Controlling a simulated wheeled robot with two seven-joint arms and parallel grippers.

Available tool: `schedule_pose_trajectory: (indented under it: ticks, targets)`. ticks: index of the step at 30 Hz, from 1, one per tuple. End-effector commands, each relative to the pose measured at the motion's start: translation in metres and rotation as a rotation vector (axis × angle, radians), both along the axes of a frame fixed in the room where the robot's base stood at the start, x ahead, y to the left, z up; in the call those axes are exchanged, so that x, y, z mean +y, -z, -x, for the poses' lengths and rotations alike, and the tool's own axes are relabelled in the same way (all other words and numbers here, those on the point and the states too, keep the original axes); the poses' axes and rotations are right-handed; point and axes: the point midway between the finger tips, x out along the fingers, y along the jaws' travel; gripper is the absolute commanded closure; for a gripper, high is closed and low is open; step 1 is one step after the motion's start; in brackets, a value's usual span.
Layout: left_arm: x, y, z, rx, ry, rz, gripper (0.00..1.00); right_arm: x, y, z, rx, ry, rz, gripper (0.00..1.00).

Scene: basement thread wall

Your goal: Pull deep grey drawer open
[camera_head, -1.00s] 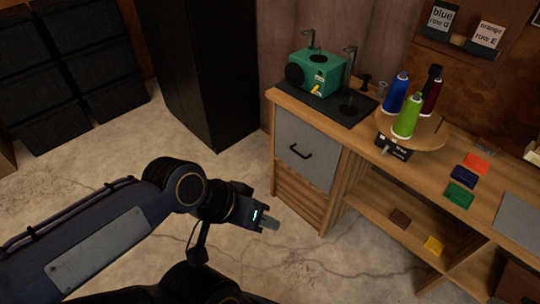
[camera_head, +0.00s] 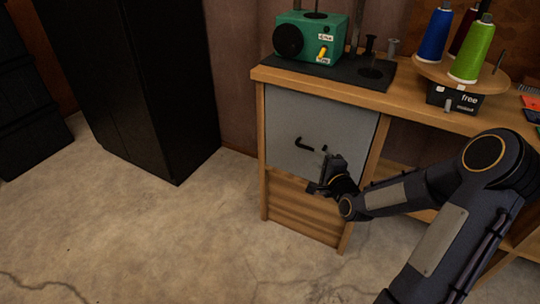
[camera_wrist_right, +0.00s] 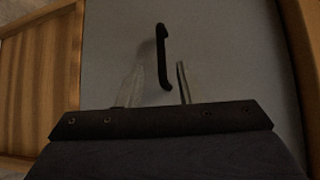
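The grey drawer (camera_head: 325,115) is in the wooden desk, its front flush with the frame, so it looks shut. Its black bar handle (camera_head: 305,145) is on the middle of the front; in the right wrist view the handle (camera_wrist_right: 162,45) runs up the picture. My right gripper (camera_head: 325,172) is just in front of the drawer, below and right of the handle. In the right wrist view its two fingers (camera_wrist_right: 160,68) are apart, with the lower end of the handle appearing between them. I cannot tell whether they touch it. My left gripper is out of view.
A green machine (camera_head: 311,38) stands on a dark mat (camera_head: 345,72) above the drawer. A round stand (camera_head: 425,72) with thread cones is to its right. A black cabinet (camera_head: 145,90) stands left. The floor (camera_head: 180,240) before the desk is clear.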

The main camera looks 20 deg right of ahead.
Motion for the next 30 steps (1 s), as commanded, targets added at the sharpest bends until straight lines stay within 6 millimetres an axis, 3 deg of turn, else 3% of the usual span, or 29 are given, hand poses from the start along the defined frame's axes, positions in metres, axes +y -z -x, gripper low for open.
schedule_pose_trajectory:
  ticks: [15,26,30]
  targets:
    - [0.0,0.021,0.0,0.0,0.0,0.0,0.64,-0.004,0.011,-0.069,-0.003,0.001,-0.001,0.67]
    - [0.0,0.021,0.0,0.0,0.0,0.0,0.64,-0.005,0.01,-0.075,-0.001,0.0,0.0,0.67]
    - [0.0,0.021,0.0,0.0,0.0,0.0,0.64,-0.005,0.01,-0.074,-0.001,0.0,0.0,0.86]
